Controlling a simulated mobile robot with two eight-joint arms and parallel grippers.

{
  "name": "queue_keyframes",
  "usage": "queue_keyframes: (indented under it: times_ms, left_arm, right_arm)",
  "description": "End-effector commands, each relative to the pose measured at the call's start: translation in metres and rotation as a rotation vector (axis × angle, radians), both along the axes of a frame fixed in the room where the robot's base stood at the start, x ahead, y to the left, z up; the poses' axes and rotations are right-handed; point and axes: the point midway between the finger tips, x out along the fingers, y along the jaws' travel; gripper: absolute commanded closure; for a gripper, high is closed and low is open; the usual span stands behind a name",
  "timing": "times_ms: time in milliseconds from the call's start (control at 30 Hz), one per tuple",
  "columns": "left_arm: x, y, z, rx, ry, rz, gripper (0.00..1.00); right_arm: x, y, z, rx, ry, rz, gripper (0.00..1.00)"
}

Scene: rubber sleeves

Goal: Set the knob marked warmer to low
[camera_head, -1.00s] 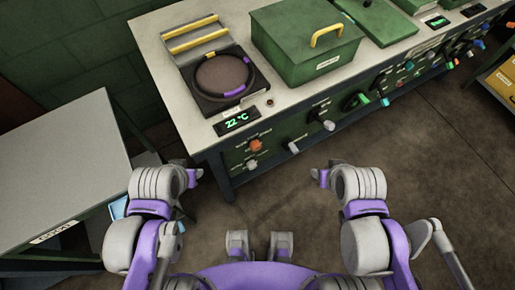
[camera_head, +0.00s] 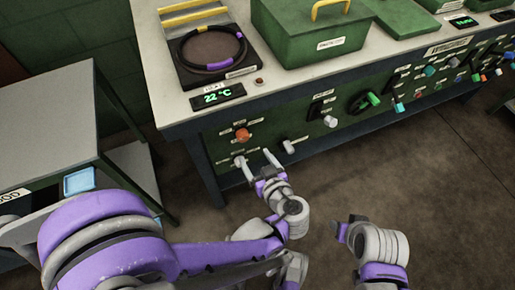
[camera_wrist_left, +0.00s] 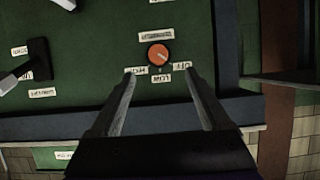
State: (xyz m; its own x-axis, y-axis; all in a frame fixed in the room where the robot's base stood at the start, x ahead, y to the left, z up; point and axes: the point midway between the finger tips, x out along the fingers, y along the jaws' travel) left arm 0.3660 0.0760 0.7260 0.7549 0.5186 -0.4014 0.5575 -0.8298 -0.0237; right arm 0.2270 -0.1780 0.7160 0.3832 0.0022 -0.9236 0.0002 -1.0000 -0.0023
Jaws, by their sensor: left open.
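An orange round knob (camera_head: 242,134) sits on the green front panel, at the left end of the bench. In the left wrist view the orange knob (camera_wrist_left: 158,54) has small labels around it that seem to read high, low and off. The label above it is too blurred to read, so I cannot tell whether it says warmer. A light line on the knob seems to slant toward the off label. My left gripper (camera_head: 254,157) is open in front of the panel, below the orange knob; its fingers (camera_wrist_left: 160,76) are not around it. My right gripper (camera_head: 338,230) is low and away from the panel.
Above are a 22 °C display (camera_head: 217,96) and a round heater (camera_head: 210,48). A grey table (camera_head: 45,120) stands left. Floor in front is clear.

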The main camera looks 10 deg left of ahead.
Motion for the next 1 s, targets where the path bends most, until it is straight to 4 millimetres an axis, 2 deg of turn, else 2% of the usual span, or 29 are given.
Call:
queue_keyframes:
  times_ms: [133,500,700,1000]
  left_arm:
    - [0.006,-0.001,-0.004,-0.006,-0.034,0.004,0.19]
    - [0.056,0.034,-0.029,-0.005,-0.031,0.007,0.19]
    - [0.077,0.047,-0.038,-0.005,-0.031,0.005,0.19]
    - [0.084,0.052,-0.041,-0.006,-0.032,0.002,0.19]
  right_arm:
    - [0.001,0.000,-0.005,0.000,0.002,0.000,0.50]
    - [0.003,0.000,-0.022,0.000,0.007,0.000,0.50]
    - [0.004,0.000,-0.029,0.000,0.009,0.000,0.50]
    - [0.004,0.000,-0.030,0.000,0.010,0.000,0.50]
